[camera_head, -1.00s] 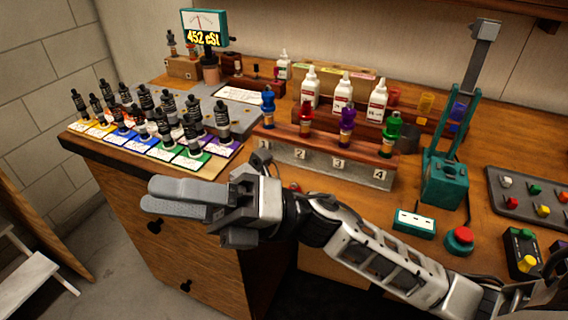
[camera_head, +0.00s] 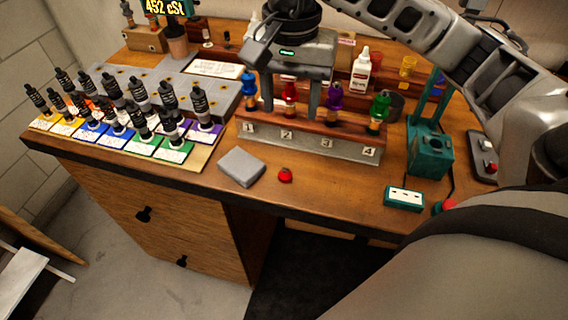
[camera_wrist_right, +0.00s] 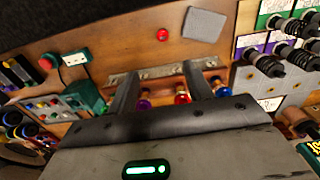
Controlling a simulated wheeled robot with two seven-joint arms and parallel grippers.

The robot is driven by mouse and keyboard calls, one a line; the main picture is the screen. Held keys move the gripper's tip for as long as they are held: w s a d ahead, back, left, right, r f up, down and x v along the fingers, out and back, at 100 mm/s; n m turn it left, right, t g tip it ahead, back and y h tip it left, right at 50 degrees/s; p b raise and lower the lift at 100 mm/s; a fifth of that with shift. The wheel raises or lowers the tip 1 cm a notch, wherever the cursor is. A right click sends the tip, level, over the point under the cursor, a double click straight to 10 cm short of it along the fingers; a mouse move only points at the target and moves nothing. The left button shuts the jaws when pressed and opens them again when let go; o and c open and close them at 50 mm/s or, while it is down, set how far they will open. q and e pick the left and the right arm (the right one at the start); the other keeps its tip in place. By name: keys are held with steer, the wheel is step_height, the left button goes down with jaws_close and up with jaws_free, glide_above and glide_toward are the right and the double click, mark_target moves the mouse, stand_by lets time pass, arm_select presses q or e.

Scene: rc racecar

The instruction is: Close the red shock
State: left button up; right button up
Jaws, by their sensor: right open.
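The red shock (camera_head: 289,100) stands upright in slot 2 of the wooden rack (camera_head: 310,148), between the blue shock (camera_head: 250,88) and the purple shock (camera_head: 333,100). My right gripper (camera_head: 290,108) is open over the rack and points down. Its fingers are on either side of the red shock; I cannot tell whether they touch it. The right wrist view shows the red shock (camera_wrist_right: 182,94) and the purple shock (camera_wrist_right: 143,100) between the fingers. A small red cap-like piece (camera_head: 285,175) lies on the bench in front of the rack. My left gripper is not in view.
A grey block (camera_head: 241,167) lies beside the red piece. The green shock (camera_head: 380,108) stands in slot 4. Oil bottles (camera_head: 361,70) stand behind the rack. Several black shocks stand on coloured cards at left. A teal press (camera_head: 430,148) stands at right.

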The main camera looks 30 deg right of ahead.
steer(key=b, duration=0.1)
glide_above(285, 168)
steer(key=f, duration=1)
steer(key=shift+s+d+f, duration=0.2)
steer(key=shift+d, duration=0.05)
steer(key=shift+f, duration=0.2)
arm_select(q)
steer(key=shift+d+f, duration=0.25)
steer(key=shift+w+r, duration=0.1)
arm_select(e)
steer(key=f, duration=0.1)
steer(key=f+b, duration=0.1)
steer(key=f, duration=0.1)
steer(key=f+b, duration=0.1)
steer(key=f, duration=0.1)
steer(key=shift+w+a+f, duration=0.1)
steer(key=shift+w+a, duration=0.05)
steer(key=shift+a, duration=0.1)
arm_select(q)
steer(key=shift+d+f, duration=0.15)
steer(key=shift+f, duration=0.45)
arm_select(e)
steer(key=c, duration=1.1)
